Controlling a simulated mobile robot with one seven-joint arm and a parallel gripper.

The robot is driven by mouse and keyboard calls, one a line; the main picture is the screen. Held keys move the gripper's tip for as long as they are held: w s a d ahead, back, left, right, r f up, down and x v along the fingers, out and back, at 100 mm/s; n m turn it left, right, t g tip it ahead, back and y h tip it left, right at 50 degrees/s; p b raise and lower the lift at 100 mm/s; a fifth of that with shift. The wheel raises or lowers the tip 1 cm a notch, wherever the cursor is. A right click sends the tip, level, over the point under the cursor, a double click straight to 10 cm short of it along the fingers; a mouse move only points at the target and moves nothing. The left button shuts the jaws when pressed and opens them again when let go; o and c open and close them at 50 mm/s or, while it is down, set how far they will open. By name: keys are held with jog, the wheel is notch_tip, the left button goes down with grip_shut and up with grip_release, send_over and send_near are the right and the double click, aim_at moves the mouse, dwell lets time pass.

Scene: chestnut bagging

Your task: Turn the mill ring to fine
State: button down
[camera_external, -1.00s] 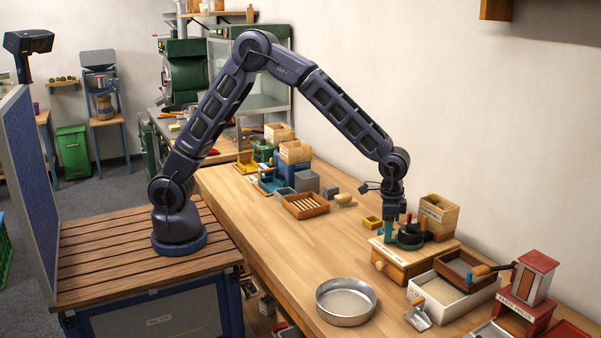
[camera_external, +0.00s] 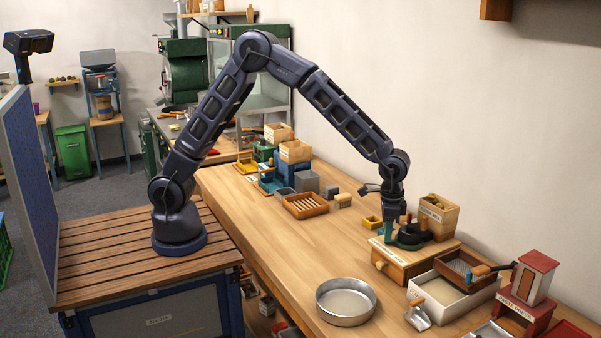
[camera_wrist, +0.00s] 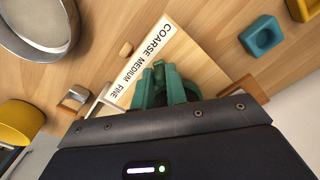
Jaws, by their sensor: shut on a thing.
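The mill is a wooden box (camera_external: 400,268) with a dark green ring (camera_external: 410,241) on its top, on the bench at the right. I cannot tell which word the ring points to.
A wooden bin (camera_external: 438,214) stands close behind the mill. A pale box with a brown tray (camera_external: 440,292) and a red press (camera_external: 530,290) are to its right. A round metal pan (camera_external: 346,318) and a scoop (camera_external: 418,318) lie in front.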

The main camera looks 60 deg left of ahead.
jog(key=d+n, duration=0.2)
jog(key=n, duration=0.1)
jog(key=shift+s+d, duration=0.1)
jog(key=shift+s, duration=0.3)
jog(key=n, duration=0.1)
jog(key=d+n, duration=0.1)
jog(key=n, duration=0.1)
jog(key=shift+d, duration=0.3)
jog(key=d+n, duration=0.1)
jog(key=n, duration=0.2)
jog(key=shift+w+d, duration=0.15)
jog(key=shift+d, duration=0.25)
jog(key=shift+w+d+n, duration=0.25)
jog(key=shift+d+n, duration=0.25)
jog(key=shift+n, duration=0.6)
jog(key=c, duration=1.4)
grip_release()
